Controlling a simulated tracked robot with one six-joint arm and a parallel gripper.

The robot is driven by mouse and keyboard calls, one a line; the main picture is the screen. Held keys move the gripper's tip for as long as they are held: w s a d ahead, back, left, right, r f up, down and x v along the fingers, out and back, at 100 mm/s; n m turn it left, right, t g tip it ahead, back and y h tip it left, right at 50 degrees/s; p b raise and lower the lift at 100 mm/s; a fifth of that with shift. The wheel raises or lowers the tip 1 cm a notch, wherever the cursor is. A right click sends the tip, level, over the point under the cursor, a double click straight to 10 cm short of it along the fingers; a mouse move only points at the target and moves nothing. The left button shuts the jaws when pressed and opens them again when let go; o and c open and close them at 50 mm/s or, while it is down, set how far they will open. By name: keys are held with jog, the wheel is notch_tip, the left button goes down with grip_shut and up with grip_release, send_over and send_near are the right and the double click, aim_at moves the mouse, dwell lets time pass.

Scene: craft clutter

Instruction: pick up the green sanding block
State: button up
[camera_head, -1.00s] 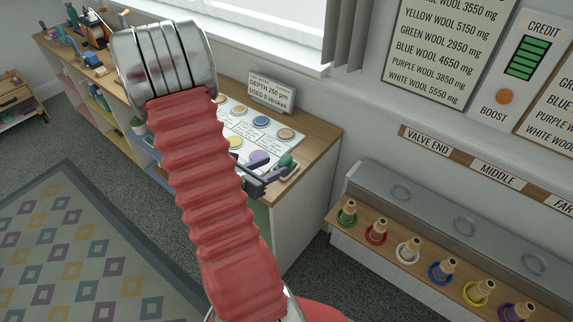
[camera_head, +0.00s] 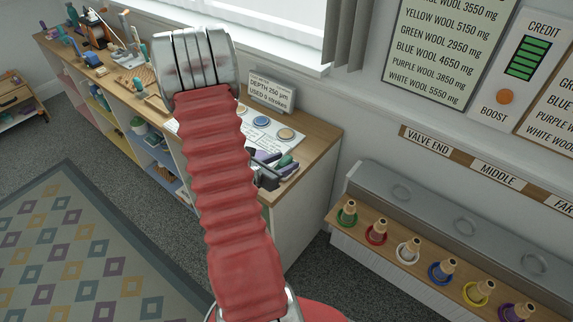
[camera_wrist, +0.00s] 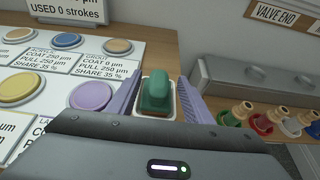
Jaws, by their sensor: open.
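The green sanding block (camera_wrist: 157,92) sits in a small pale tray (camera_wrist: 141,115) at the edge of the wooden counter. In the wrist view it shows centred between the two purple fingers of my gripper (camera_wrist: 157,86). The fingers are spread apart, with a gap on each side of the block, and hold nothing. In the head view the block (camera_head: 286,160) is small, at the tips of my gripper (camera_head: 274,165). My red arm hides part of the counter and gripper there. I cannot tell the exact height of the fingers over the block.
A white card with coloured discs (camera_wrist: 65,62) lies left of the gripper. A depth sign (camera_head: 271,91) stands behind it. The counter (camera_head: 318,137) ends on the right. Beyond a gap, a lower shelf (camera_head: 432,270) holds several coloured spools. Craft tools crowd the counter's far left.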

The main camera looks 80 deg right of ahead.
jog(key=shift+s+d+f, duration=0.25)
jog(key=shift+d, duration=0.4)
jog(key=shift+c, duration=0.5)
jog(key=c, duration=0.8)
